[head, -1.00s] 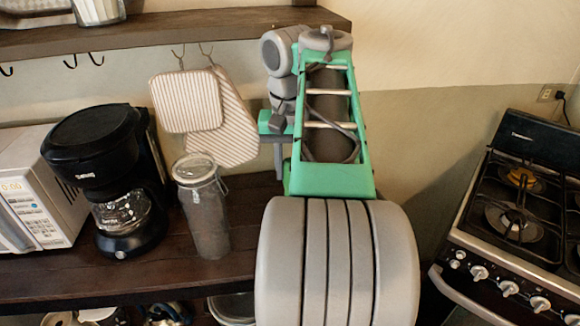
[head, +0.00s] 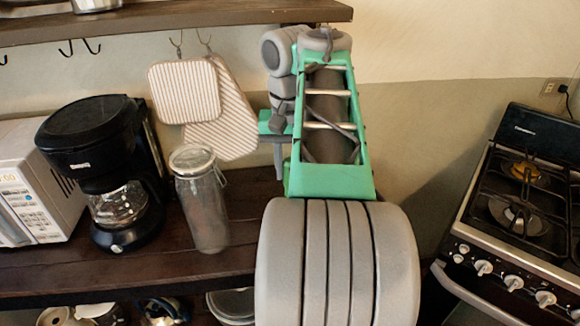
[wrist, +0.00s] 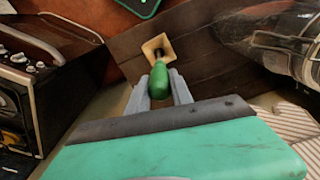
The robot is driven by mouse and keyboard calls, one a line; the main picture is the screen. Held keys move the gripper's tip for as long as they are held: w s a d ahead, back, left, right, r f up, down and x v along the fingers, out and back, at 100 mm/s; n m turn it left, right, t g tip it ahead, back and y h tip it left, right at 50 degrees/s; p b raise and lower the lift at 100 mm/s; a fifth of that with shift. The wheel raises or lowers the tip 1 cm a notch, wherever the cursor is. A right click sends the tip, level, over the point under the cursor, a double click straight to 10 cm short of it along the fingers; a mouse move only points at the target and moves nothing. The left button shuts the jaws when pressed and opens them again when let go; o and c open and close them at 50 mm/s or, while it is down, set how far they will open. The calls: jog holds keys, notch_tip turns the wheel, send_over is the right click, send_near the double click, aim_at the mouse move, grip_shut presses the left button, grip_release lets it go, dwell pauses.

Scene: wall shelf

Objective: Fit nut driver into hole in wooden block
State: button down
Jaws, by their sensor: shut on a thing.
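In the wrist view my gripper (wrist: 159,82) is shut on the green handle of the nut driver (wrist: 160,84). The driver points away from me toward the small pale wooden block (wrist: 152,46), which sits on the dark wooden counter. A dark spot shows in the block near the driver's tip. I cannot tell whether the tip is in the hole or only in front of it. In the head view my gripper (head: 277,150) shows only partly, beside my green arm link. The driver and the block are hidden there.
A glass jar (head: 202,205) and a black coffee maker (head: 108,170) stand on the dark counter (head: 150,265), left of my arm. A microwave (head: 35,200) is farther left. Striped pot holders (head: 185,92) hang under the wall shelf (head: 180,18). A stove (head: 515,210) is at right.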

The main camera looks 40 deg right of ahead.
jog(key=shift+f, duration=0.2)
jog(key=c, duration=1.1)
grip_release()
jog(key=shift+o, duration=0.2)
jog(key=shift+r, duration=0.15)
jog(key=r+p, duration=0.3)
jog(key=r, duration=0.1)
jog(key=r+p, duration=0.3)
jog(key=p, duration=0.1)
jog(key=shift+s+a+r, duration=0.15)
jog(key=shift+s+r, duration=0.05)
jog(key=shift+r, duration=0.2)
jog(key=shift+f, duration=0.1)
